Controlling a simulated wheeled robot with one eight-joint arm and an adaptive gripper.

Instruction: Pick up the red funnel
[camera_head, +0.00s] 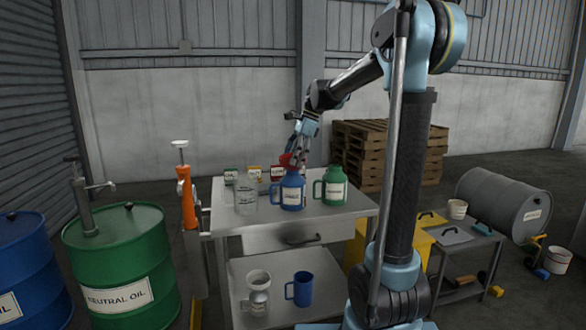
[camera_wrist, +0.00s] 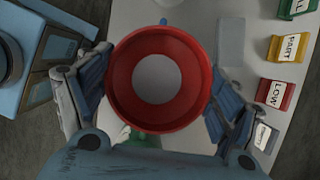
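The red funnel (camera_wrist: 160,78) shows from above in the wrist view, with a round red rim and a pale grey disc at its middle. In the head view the funnel (camera_head: 288,160) is at the top of the blue jug (camera_head: 291,191), partly hidden by my gripper (camera_head: 297,150). In the wrist view the fingers of my gripper (camera_wrist: 160,95) are spread wide on either side of the funnel, close to its rim. I cannot tell whether they touch it.
A green jug (camera_head: 334,186) stands right of the blue jug and a clear jug (camera_head: 245,194) left, on the grey cart (camera_head: 341,214). Small labelled blocks, including a red one (camera_wrist: 274,94), stand along one edge. An orange pump (camera_head: 186,197) is left of the cart.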

